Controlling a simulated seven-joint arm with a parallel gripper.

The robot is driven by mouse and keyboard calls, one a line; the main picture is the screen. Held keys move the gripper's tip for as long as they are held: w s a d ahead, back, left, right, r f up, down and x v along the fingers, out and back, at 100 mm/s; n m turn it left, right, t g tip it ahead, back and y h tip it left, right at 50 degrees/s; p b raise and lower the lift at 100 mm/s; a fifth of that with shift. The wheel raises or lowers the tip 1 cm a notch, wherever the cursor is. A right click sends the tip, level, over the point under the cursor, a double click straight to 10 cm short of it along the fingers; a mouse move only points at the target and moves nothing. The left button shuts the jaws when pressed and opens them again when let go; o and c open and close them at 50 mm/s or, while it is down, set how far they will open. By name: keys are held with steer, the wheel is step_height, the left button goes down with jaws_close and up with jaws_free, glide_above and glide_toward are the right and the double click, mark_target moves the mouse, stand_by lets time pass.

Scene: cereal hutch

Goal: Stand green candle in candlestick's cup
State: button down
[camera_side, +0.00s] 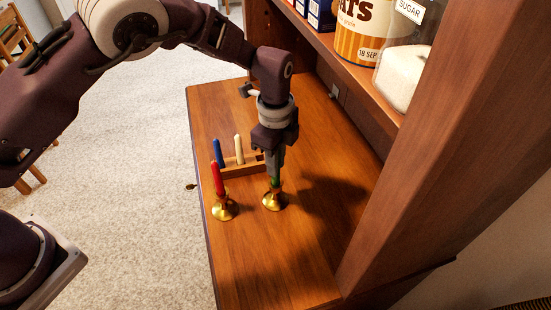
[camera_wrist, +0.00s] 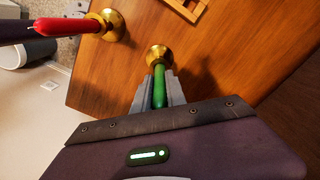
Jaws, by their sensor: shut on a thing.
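My gripper (camera_side: 275,168) points down over the hutch counter and is shut on the green candle (camera_side: 276,183). In the wrist view the green candle (camera_wrist: 159,88) lies between the two grey fingers. Its lower end meets the top of a brass candlestick (camera_side: 273,200), which also shows in the wrist view (camera_wrist: 158,52). The candle looks upright and lined up with the cup. I cannot tell whether its end is inside the cup or just above it. The candle's upper part is hidden by the fingers.
A second brass candlestick (camera_side: 223,209) holding a red candle (camera_side: 217,178) stands close on the left. Behind is a wooden rack (camera_side: 243,170) with a blue candle (camera_side: 218,152) and a cream candle (camera_side: 239,149). The hutch's upright panel (camera_side: 440,160) bounds the right; the front counter (camera_side: 270,270) is clear.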

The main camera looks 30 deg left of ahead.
steer(key=shift+f, duration=1)
steer(key=c, duration=0.9)
jaws_free()
steer(key=shift+c, duration=0.2)
steer(key=shift+r, duration=0.1)
step_height(320, 180, up, 5)
steer(key=shift+f, duration=0.1)
